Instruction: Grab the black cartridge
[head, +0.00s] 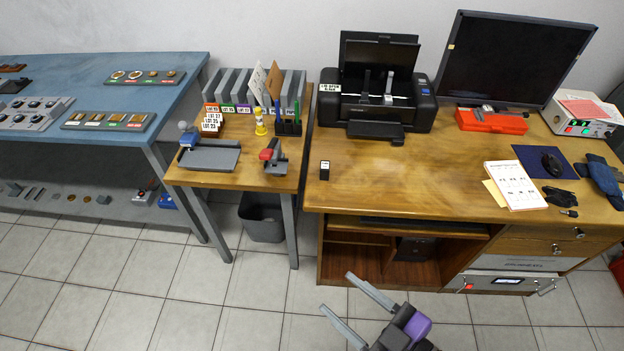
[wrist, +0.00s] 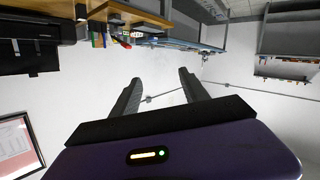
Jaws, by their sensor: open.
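A small black cartridge (head: 324,171) with a white label stands upright near the front left corner of the wooden desk (head: 420,170), in front of the printer. My gripper (head: 345,305) is at the bottom of the head view, over the tiled floor in front of the desk, well apart from the cartridge. Its two fingers are spread and empty. In the wrist view my gripper (wrist: 156,88) also shows open fingers with nothing between them. I cannot make out the cartridge in the wrist view.
A black printer (head: 378,90) stands behind the cartridge, with its front tray out. A side table (head: 228,178) with a stapler and grey tray is left of the desk. A monitor (head: 515,58), papers (head: 515,185) and a mouse are to the right. The desk around the cartridge is clear.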

